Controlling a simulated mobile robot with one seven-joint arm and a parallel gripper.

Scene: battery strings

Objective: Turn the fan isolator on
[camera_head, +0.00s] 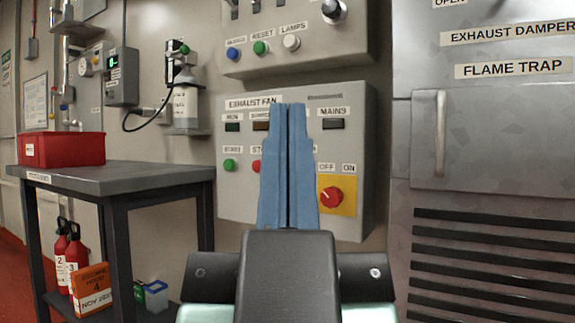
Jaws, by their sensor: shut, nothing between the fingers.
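The fan isolator is a red rotary knob (331,196) on a yellow plate (346,208), at the lower right of the grey exhaust fan panel (357,128). OFF and ON labels sit above it, and its white mark is too small to read surely. My gripper (289,106) points up in front of the panel, with its blue fingers closed together and nothing between them. It is to the left of the knob in the picture and appears apart from it. The fingers hide the panel's middle, including part of the STOP label beside a red button (256,166).
A green start button (229,165) is on the same panel. Another panel (300,62) with buttons hangs above. A grey cabinet (490,160) with a handle stands at right. A dark table (125,180) with a red bin (62,150) is at left; extinguishers (72,258) stand beneath.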

